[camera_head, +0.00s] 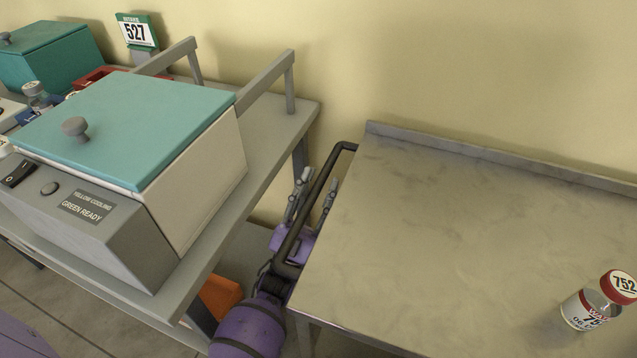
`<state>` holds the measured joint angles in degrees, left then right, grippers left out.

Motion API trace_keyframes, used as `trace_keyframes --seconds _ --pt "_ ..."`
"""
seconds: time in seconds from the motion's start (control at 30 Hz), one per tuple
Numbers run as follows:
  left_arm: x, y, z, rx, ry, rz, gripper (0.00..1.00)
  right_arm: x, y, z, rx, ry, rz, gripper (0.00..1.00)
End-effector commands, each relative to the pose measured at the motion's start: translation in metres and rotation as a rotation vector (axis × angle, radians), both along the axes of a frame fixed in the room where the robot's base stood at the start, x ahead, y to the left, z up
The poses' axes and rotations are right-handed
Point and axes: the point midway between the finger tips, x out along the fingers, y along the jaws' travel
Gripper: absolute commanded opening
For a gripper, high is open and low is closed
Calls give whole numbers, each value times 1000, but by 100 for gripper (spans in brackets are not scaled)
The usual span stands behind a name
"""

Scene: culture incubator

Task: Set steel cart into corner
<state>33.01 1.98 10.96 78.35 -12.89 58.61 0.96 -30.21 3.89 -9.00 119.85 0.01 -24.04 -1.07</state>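The steel cart (470,240) fills the right side, with a flat, scuffed metal top and a raised rim along the wall side. Its black tubular handle (306,216) sticks out from its left side. My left gripper (319,184) is at this handle, with grey fingers on either side of the bar. The fingers look spread, with gaps between them and the bar. The bar hides part of the gripper. My purple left arm comes up from below, between the cart and the bench. My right gripper is out of view.
A vial (585,312) with a red cap marked 752 stands on the cart top at lower right. A grey bench (272,140) with a teal-lidded box (130,125) stands left of the cart across a narrow gap. An orange object (221,294) sits below. The wall runs behind both.

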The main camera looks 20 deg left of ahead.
Motion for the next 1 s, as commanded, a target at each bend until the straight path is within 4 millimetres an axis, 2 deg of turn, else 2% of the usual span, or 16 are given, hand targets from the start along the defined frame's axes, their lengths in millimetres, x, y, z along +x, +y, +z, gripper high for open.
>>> trace_keyframes --seconds 0.23,0.5,1.0 --pt "1 0 0 0 1 0 34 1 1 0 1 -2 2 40" --pt "1 0 0 0 2 0 0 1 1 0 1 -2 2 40" --pt "0 -1 0 -1 2 -2 0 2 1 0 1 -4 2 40"
